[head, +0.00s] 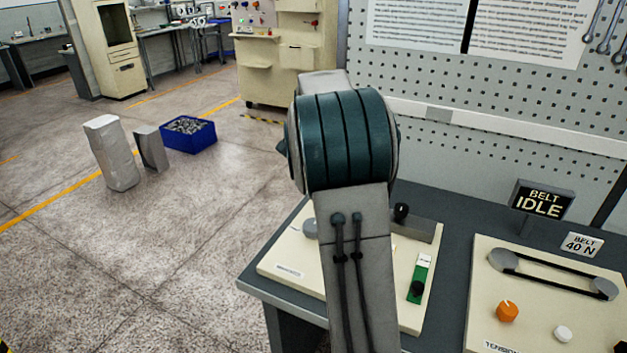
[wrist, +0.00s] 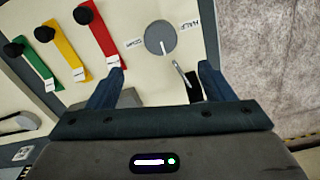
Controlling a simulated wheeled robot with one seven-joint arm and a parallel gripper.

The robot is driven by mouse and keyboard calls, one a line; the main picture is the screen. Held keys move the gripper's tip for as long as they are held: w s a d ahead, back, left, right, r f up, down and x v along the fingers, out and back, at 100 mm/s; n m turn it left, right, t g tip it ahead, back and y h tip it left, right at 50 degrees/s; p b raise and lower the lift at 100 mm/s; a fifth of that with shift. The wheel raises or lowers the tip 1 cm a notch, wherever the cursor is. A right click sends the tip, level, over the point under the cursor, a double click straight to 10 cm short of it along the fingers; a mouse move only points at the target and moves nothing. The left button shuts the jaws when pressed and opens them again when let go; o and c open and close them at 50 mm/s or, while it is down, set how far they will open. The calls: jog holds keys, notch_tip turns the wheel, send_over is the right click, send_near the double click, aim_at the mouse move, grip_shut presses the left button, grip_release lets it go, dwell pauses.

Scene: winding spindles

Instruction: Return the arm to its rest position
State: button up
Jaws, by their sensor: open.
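My arm (head: 345,150) rises across the middle of the head view and hides much of the left cream panel (head: 285,262). My gripper is not visible there. In the wrist view my gripper (wrist: 164,75) is open, its two dark blue fingers apart over the cream panel, with nothing seen held. A grey round disc (wrist: 160,38) with a pale pointer lies beyond the fingertips. A dark slot with a thin metal piece (wrist: 187,80) shows between the fingers, near the right one. Whether the fingers touch the panel cannot be told.
Green (wrist: 38,62), yellow (wrist: 65,47) and red (wrist: 98,40) strips with black knobs lie left of the fingers. A belt panel (head: 545,320) and an "IDLE" sign (head: 541,201) stand right of my arm. A blue crate (head: 188,135) sits on the floor; open floor lies left.

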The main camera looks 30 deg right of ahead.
jog(key=shift+r, duration=0.5)
jog(key=s+a+f+n+t, duration=0.1)
jog(key=s+a+n, duration=0.5)
jog(key=s, duration=0.6)
jog(key=s+a+f+n+t, duration=0.1)
jog(key=s+a+n+t, duration=0.1)
jog(key=s+a+n, duration=0.5)
jog(key=s+a, duration=0.3)
jog(key=s, duration=0.3)
jog(key=shift+s+f, duration=0.2)
jog(key=shift+f, duration=0.05)
